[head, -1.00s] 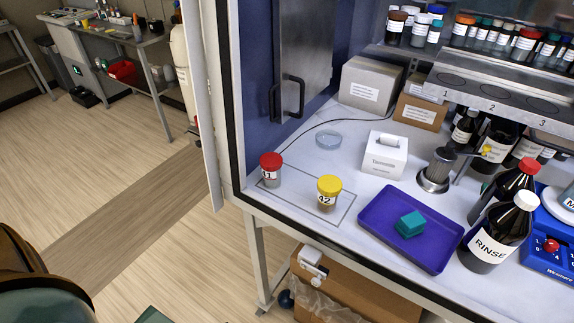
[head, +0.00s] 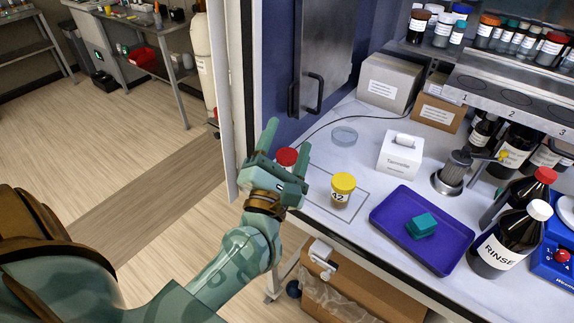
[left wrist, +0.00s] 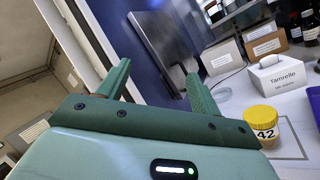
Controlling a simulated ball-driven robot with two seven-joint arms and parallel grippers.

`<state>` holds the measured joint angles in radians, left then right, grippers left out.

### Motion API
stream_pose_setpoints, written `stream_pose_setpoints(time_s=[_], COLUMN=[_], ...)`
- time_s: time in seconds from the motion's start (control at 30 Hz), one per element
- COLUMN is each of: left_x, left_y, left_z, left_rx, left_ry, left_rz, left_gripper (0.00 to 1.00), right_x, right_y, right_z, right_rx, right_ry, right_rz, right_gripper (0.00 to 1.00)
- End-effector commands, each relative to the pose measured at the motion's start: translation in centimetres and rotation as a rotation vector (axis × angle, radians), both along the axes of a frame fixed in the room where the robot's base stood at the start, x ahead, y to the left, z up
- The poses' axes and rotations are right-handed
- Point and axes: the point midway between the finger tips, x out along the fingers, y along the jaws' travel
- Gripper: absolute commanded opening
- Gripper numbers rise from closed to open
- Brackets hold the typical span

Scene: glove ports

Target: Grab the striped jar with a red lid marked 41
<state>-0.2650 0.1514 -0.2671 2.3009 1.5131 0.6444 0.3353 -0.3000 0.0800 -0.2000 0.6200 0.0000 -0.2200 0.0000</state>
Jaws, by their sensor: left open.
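The red-lidded jar (head: 286,155) stands on the bench near the hood's left front edge. My left gripper covers most of it in the head view; its label and any stripes are hidden. My left gripper (head: 288,138) is open, its two fingers pointing up and away, with the red lid showing between them. I cannot tell how far the fingers are above or in front of the jar. In the left wrist view the open fingers (left wrist: 160,80) have nothing visible between them, and the red-lidded jar does not show. My right gripper is out of view.
A yellow-lidded jar marked 42 (head: 342,190) stands close on the right, also in the left wrist view (left wrist: 262,122). A purple tray (head: 455,255) holds a teal block. A glass dish (head: 344,136) and tissue box (head: 400,155) stand behind. The hood's side frame (head: 235,100) is on the left.

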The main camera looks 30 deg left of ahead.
Motion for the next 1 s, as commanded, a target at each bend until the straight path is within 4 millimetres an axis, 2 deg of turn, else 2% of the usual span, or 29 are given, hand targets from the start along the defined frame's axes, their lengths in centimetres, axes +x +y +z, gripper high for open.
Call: stream_pose_setpoints(time_s=[0.03,0.1,0.2,0.3,0.47,0.8,1.0], left_x=[0.6,1.1,1.1,0.9,1.9,8.4,9.9], left_y=[1.4,2.6,2.7,2.3,2.5,5.8,6.6], left_z=[-1.8,-5.2,-9.3,-11.9,-13.6,-16.6,-17.2], left_rx=[-0.211,-0.497,-0.791,-0.954,-1.022,-1.018,-1.018], left_ry=[0.042,0.121,0.229,0.304,0.34,0.337,0.338], left_rz=[0.031,0.08,0.142,0.186,0.207,0.207,0.207], left_gripper=[0.65,0.65,0.65,0.65,0.65,0.65,0.65], right_x=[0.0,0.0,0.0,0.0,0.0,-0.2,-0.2], right_y=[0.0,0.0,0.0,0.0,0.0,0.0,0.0], right_z=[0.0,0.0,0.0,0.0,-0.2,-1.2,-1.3], right_rx=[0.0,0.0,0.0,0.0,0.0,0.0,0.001], right_ry=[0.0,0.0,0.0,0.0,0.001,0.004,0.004], right_rz=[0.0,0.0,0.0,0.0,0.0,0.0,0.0], right_gripper=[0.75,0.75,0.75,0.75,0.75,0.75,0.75])
